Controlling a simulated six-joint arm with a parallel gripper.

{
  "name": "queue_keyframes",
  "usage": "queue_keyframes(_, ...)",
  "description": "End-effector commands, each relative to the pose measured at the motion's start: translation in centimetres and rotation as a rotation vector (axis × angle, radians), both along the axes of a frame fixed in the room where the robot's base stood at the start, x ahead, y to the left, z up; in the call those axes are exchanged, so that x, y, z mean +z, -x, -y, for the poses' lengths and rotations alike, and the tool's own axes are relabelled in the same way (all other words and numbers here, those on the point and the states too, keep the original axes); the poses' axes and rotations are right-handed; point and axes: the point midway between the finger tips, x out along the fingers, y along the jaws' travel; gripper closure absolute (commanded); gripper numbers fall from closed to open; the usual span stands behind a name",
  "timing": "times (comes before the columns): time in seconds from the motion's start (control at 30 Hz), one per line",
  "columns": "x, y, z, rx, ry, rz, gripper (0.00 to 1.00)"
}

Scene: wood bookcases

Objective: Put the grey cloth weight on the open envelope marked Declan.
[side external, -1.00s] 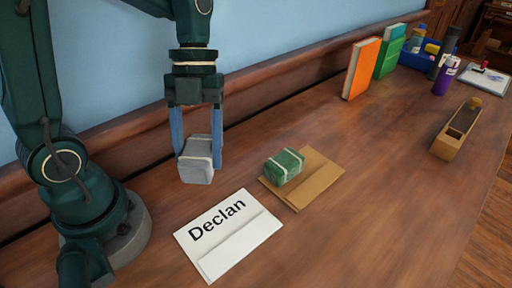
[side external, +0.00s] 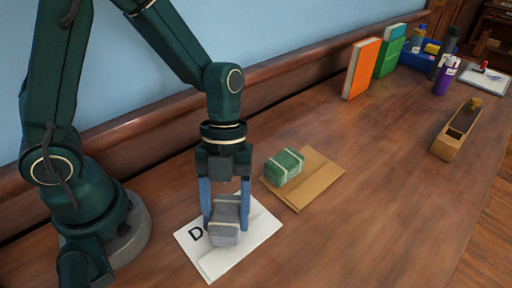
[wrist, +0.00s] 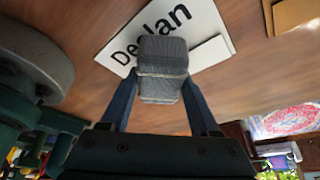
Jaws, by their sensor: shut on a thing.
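The grey cloth weight (side external: 226,222) is a small block with a pale band, held between the two blue fingers of my gripper (side external: 224,214). In the side view it overlaps the white envelope marked Declan (side external: 260,232) and hides most of the name. The wrist view shows the weight (wrist: 162,68) between the fingertips, with the envelope (wrist: 208,22) beyond it and part of the lettering covered. Whether the weight touches the envelope or is just above it I cannot tell.
A green cloth weight (side external: 285,167) lies on a brown envelope (side external: 318,184) to the right. Farther back are an orange book (side external: 361,69), a green book (side external: 389,52), a purple cup (side external: 445,76) and a wooden plane (side external: 456,130). The table between is clear.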

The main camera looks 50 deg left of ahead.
Motion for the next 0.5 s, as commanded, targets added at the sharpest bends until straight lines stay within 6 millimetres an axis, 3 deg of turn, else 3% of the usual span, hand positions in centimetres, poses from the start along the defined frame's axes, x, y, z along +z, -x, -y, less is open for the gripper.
queue_keyframes(0.47, -0.75, -0.01, 0.03, 0.002, 0.002, -0.001, 1.0)
queue_keyframes(0.5, -0.75, -0.01, 0.02, 0.001, 0.001, 0.0, 0.26)
